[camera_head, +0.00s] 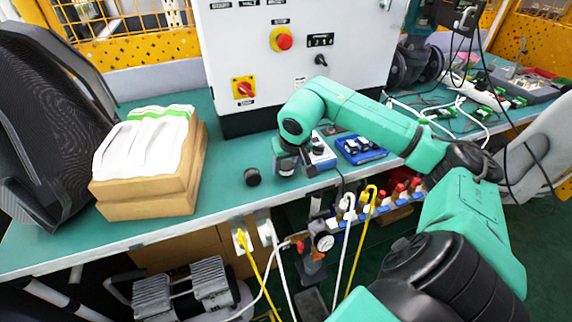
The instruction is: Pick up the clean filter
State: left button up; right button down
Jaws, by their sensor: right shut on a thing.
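My right arm reaches in from the right over the green workbench. My right gripper (287,168) points down just above the bench top, in front of the grey control cabinet. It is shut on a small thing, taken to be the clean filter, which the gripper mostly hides. I cannot make out its shape or whether it touches the bench. A short black cylinder (252,176) stands on the bench just left of the gripper, apart from it. I cannot tell whether it is another filter. My left gripper is not in view.
A cardboard box (150,195) with white packs stands at the left, beside a black mesh chair (50,125). A white-and-blue device (320,155) and a blue tray (345,153) lie right of the gripper. The control cabinet (240,60) stands behind. Hoses and a gauge (324,241) are below the front edge.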

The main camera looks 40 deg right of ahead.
aim_at(286, 164)
notch_tip(286, 164, up, 20)
jog(key=p, duration=0.5)
